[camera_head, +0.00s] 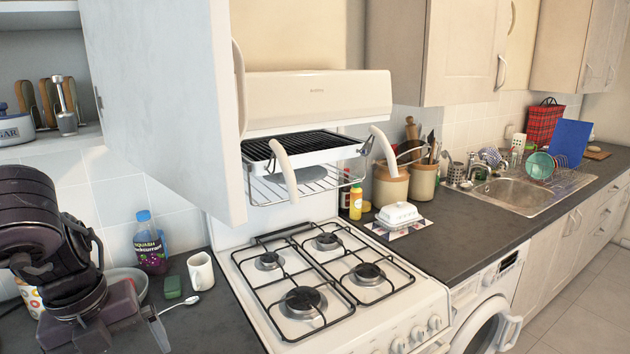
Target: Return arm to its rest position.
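My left arm comes in at the left edge, dark and bent. Its gripper (150,328) hangs low over the dark counter at the lower left, beside the mug and bottle. One grey finger shows on its right side. The other finger is not clear, so I cannot tell whether it is open or shut. I see nothing held in it. My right arm and gripper are out of view.
An open cabinet door (165,110) juts out right of my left arm. A squash bottle (150,243), white mug (201,271), green sponge (172,287) and spoon (180,304) are near the gripper. A gas stove (240,290) stands to the right, with a washing machine (490,310) beyond.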

